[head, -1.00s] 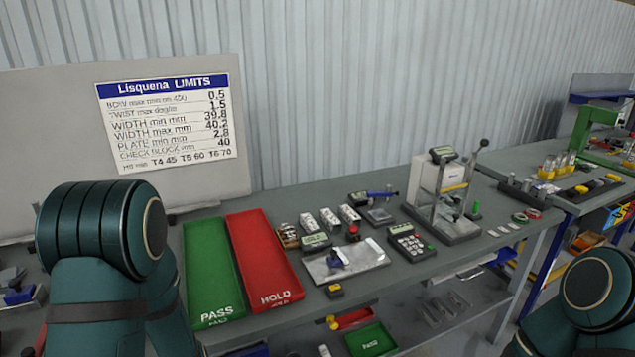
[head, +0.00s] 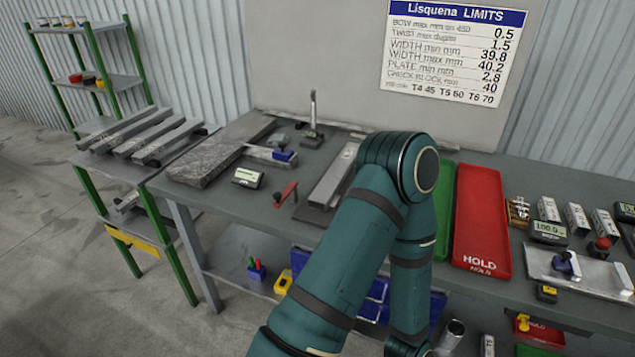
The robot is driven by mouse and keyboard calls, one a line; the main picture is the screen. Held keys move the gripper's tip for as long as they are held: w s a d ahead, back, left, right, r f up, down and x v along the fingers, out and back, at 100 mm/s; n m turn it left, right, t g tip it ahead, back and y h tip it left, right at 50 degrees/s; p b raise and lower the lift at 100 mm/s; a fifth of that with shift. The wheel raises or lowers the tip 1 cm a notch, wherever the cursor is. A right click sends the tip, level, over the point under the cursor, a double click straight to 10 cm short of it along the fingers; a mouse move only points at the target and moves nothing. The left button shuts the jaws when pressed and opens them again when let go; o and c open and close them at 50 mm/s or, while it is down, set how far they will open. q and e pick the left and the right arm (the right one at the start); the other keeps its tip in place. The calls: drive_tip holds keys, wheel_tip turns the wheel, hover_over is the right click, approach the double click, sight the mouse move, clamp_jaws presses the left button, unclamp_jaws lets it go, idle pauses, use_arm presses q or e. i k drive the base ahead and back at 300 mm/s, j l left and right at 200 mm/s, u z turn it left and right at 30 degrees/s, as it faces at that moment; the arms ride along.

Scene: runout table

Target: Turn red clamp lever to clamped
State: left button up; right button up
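The red clamp lever (head: 286,193) is a short red bar with a dark round end, on the grey table left of centre in the head view. It lies slanted, beside a long metal bar on a dark base (head: 331,178). I cannot tell whether it is clamped. My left arm rises in front of the table and bends down again right of the lever, apart from it in the picture. Its gripper is below the frame edge. My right gripper is out of view too.
A small display unit (head: 247,177), a grey stone slab (head: 205,160) and a blue-based gauge (head: 284,155) lie left of and behind the lever. An upright stand (head: 313,120) is behind. A red HOLD tray (head: 481,220) and a green tray (head: 442,215) are to the right.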

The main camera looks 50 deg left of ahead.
sight(280, 197)
drive_tip(key=u, duration=2)
